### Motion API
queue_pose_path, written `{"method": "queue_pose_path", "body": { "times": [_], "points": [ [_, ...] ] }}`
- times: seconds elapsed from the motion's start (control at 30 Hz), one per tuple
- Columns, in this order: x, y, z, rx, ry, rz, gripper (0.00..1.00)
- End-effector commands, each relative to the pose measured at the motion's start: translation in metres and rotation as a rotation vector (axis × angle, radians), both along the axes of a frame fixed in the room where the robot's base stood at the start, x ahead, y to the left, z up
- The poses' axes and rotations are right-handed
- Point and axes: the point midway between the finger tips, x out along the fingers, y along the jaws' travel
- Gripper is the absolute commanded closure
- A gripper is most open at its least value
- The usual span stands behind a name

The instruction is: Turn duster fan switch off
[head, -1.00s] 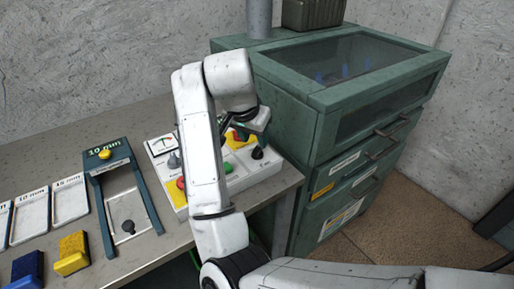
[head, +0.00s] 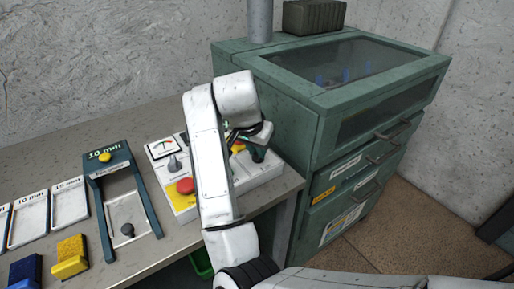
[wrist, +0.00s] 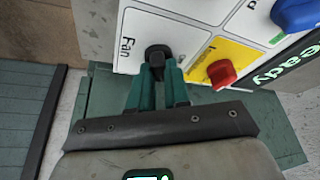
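The black fan switch (wrist: 157,56), a knob beside the printed word "Fan", sits on a white control panel (wrist: 136,30). My gripper (wrist: 159,70) has its two green fingers on either side of the switch's handle, close together, and looks shut on it. In the head view my gripper (head: 258,152) is over the right end of the control panel (head: 257,178), and my arm covers the panel's middle. The switch itself is hidden or too small to make out there.
A red knob (wrist: 221,73) on a yellow field is just right of my fingers, with a blue knob (wrist: 296,14) beyond. A red button (head: 185,186) is left of my arm. The green cabinet (head: 290,120) stands close on the right.

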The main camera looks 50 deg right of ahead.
Motion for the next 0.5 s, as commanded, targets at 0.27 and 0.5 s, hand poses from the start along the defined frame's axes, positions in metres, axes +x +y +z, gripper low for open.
{"method": "queue_pose_path", "body": {
  "times": [0.27, 0.5],
  "points": [
    [-0.0001, -0.0001, -0.0016, 0.002, 0.002, 0.001, 1.0],
    [-0.0005, -0.0003, -0.0009, 0.002, 0.004, 0.023, 1.0]
  ]
}}
